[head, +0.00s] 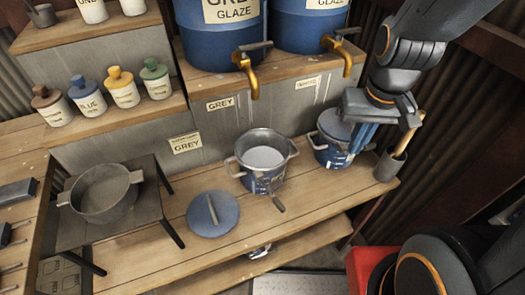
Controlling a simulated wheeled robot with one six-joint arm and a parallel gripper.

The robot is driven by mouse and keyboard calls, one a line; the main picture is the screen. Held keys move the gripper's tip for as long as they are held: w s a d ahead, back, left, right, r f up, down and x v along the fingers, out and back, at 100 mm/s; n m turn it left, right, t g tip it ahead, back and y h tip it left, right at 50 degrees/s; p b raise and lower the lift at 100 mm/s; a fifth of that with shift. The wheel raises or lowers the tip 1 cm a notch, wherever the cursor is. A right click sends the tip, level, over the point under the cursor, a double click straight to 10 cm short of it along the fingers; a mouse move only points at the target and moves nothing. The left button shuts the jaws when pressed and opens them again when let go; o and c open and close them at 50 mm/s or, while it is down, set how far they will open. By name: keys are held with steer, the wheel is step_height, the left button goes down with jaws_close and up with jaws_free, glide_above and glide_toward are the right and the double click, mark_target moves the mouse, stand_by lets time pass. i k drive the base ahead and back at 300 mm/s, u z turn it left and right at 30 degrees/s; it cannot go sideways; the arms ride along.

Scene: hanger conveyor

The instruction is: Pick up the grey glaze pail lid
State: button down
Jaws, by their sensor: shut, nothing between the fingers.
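A round blue-grey lid (225,209) with a bar handle across its top lies flat on the wooden bench. Right of it stands an open blue and metal pail (262,184) with pale grey content and a ladle-like tool hanging at its front. I take the loose lid to be the grey glaze one, since that pail stands nearest the GREY signs. My gripper (357,146) is at the right, well away from the loose lid. Its blue fingers are shut and empty, in front of a second blue pail (325,154) with a similar lid (333,126) on top, partly hidden by the fingers.
Blue glaze barrels (216,40) with brass taps (248,75) overhang the bench. A grey two-handled pot (103,193) sits on a dark stand at left. Colored jars (123,89) line a shelf. A grey cup with a wooden-handled tool (389,165) stands at right.

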mark_target(213, 214)
steer(key=u, duration=1.6)
